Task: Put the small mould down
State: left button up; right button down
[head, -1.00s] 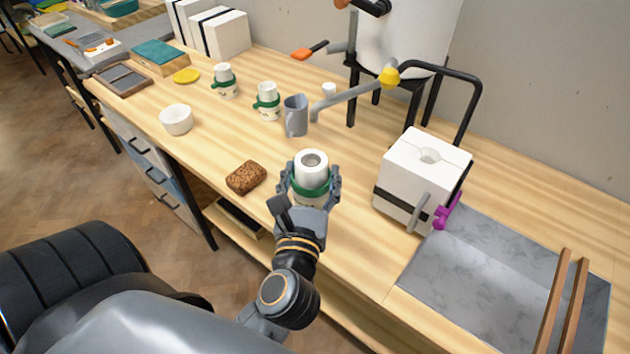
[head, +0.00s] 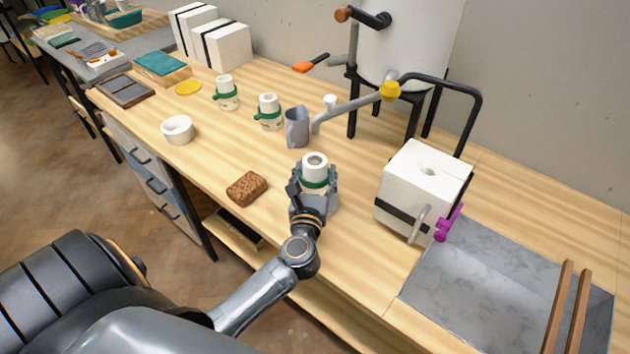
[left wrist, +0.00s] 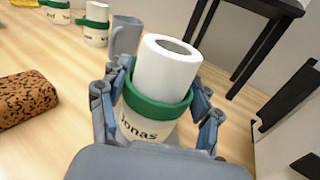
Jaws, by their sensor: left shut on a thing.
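The small mould (head: 315,165) is a white cylinder with a hole in its top and a green band around it. My left gripper (head: 314,190) is shut on it, with a finger on each side. In the left wrist view the mould (left wrist: 168,68) stands upright between the fingers (left wrist: 160,112), and lettering reading "onas" shows below the green band. The gripper hides its base in the head view, so I cannot tell whether it touches the table. My right gripper is not in view.
A brown speckled block (head: 247,188) lies left of the gripper. A grey jug (head: 297,127) and two similar banded moulds (head: 268,112) (head: 226,93) stand behind. A large white strapped mould (head: 420,190) stands to the right. Bare table lies around the gripper.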

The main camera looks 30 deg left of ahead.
pick_arm(q)
notch_tip(320, 180, down, 2)
jog(key=shift+f, duration=0.1)
jog(key=shift+f+b, duration=0.1)
jog(key=shift+b, duration=0.2)
jog(key=o, duration=1.5)
jog(key=shift+o, duration=0.2)
